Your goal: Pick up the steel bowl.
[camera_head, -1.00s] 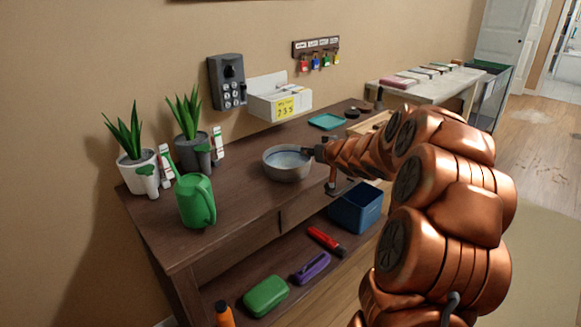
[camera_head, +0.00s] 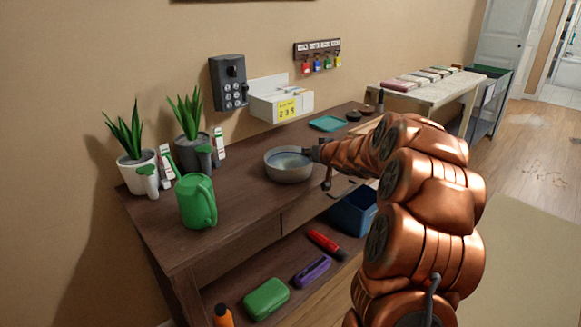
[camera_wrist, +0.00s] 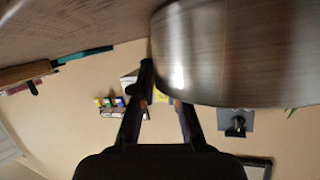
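The steel bowl (camera_head: 289,172) stands upright on the dark wooden table, and its shiny outer wall (camera_wrist: 240,50) fills the upper right of the wrist view. My gripper (camera_head: 309,155) is at the bowl's right side in the head view, near the rim. In the wrist view my gripper (camera_wrist: 163,86) has its two fingers apart, with a gap showing between them. The left finger is beside the bowl's edge; the right fingertip is hidden behind the bowl. I cannot tell whether either finger touches it.
A green pitcher (camera_head: 197,203) and potted plants (camera_head: 140,173) stand left of the bowl. A white box (camera_head: 281,105) is on the wall behind. A teal tray (camera_head: 327,124) lies farther back. A blue bin (camera_head: 352,218) is below, right of the lower shelf. The tabletop around the bowl is mostly clear.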

